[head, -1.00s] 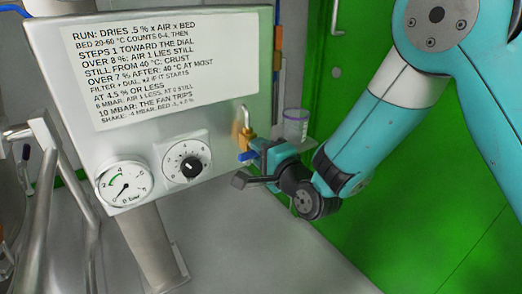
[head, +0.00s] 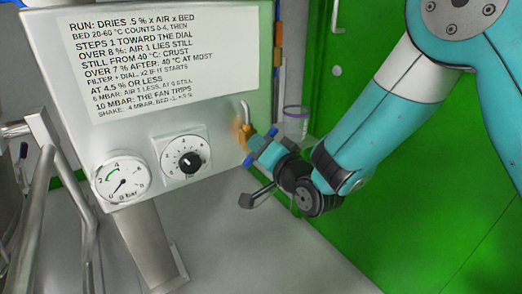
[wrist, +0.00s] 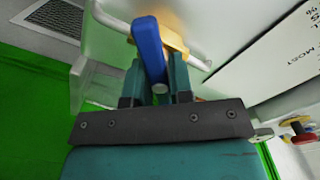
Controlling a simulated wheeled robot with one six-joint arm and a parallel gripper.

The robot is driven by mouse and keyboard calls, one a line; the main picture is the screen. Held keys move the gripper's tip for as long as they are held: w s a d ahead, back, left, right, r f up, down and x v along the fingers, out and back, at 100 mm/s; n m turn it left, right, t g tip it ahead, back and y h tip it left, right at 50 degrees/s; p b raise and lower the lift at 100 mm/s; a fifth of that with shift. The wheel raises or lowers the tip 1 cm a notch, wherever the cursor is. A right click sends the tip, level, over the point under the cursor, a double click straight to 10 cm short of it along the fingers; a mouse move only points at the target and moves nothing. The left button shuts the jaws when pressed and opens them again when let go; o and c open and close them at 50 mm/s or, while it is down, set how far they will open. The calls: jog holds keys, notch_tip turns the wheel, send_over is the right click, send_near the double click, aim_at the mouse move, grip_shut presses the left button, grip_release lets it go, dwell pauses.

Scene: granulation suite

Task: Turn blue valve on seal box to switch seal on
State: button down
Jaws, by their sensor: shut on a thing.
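The seal box is the light grey panel box (head: 225,85) in the head view, with a printed text sheet on its face. A brass valve (head: 243,135) sits at its lower right edge, on a bent metal pipe. My gripper (head: 260,143) is at this valve, coming from the lower right. In the wrist view the blue valve handle (wrist: 149,50) lies between the two teal fingers of my gripper (wrist: 158,82), which are shut on it. The brass body (wrist: 174,35) shows behind the handle. In the head view my gripper hides most of the handle.
A round pressure gauge (head: 122,180) and a black-knobbed dial (head: 187,160) are on the box's lower face. A clear cup (head: 296,125) stands just behind my gripper. A green door (head: 390,210) fills the right. Metal rails (head: 45,170) stand at the left.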

jog(key=n+b, duration=0.1)
jog(key=n, duration=0.1)
jog(key=n+b, duration=0.2)
jog(key=n, duration=0.1)
jog(key=shift+f+n, duration=0.2)
jog(key=shift+n, duration=0.1)
jog(key=shift+r+n+b, duration=0.15)
jog(key=shift+n+b, duration=1.3)
jog(key=shift+n, duration=0.75)
jog(key=c, duration=1)
grip_release()
jog(key=b+v, duration=1.4)
jog(key=v, duration=0.3)
jog(key=shift+d, duration=0.2)
